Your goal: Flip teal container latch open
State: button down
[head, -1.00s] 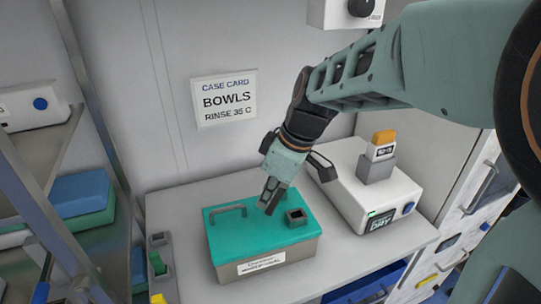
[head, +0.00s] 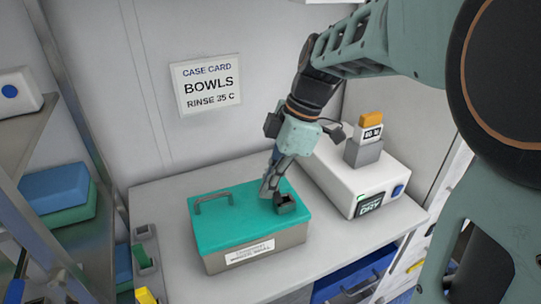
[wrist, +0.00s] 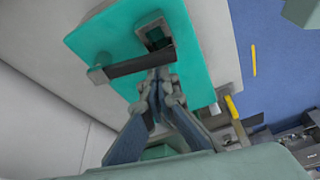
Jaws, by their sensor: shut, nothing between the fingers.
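The container is a grey box with a teal lid (head: 240,212), closed and standing on the counter. A grey bar handle (head: 212,199) is on the lid's left part. A small dark square fitting (head: 286,204) stands on the lid's right part; I cannot tell for certain that it is the latch. My gripper (head: 267,191) is shut and empty, pointing down just left of this fitting. In the wrist view the fingers (wrist: 158,80) are together over the teal lid, close to a dark bar (wrist: 130,68) and the square fitting (wrist: 155,38). Contact cannot be told.
A white device (head: 350,185) with a grey block and an orange-topped piece stands right of the container. Small grey holders (head: 144,245) stand to the left. A shelf with blue and teal boxes (head: 55,190) is at far left. The counter's front right is clear.

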jog(key=shift+w+a, duration=0.3)
jog(key=shift+w, duration=0.2)
jog(key=shift+r, duration=0.15)
jog(key=v, duration=0.7)
jog(key=shift+r, duration=0.15)
